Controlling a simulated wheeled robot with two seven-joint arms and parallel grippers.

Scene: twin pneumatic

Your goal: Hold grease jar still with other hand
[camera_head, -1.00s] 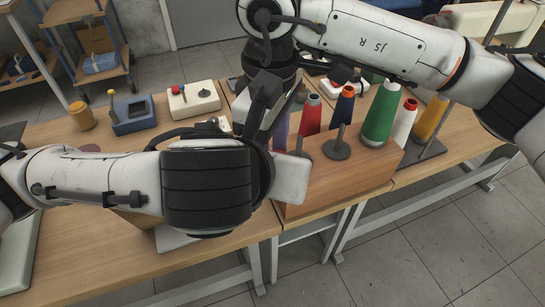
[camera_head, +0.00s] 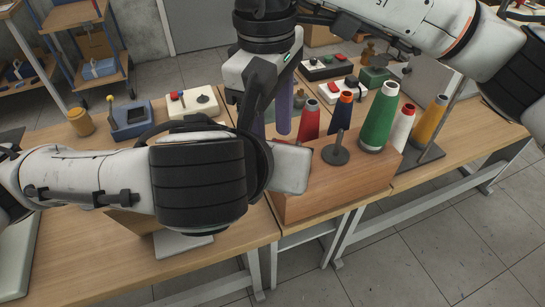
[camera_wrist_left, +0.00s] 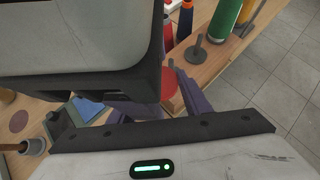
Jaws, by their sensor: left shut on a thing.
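My left gripper (camera_wrist_left: 160,100) shows its purple fingers in the left wrist view, on either side of a dull red round thing (camera_wrist_left: 169,85). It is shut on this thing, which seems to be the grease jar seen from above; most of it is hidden. My right gripper (camera_head: 271,122) hangs pointing down beyond my left forearm. Its purple fingers look apart, with nothing seen between them.

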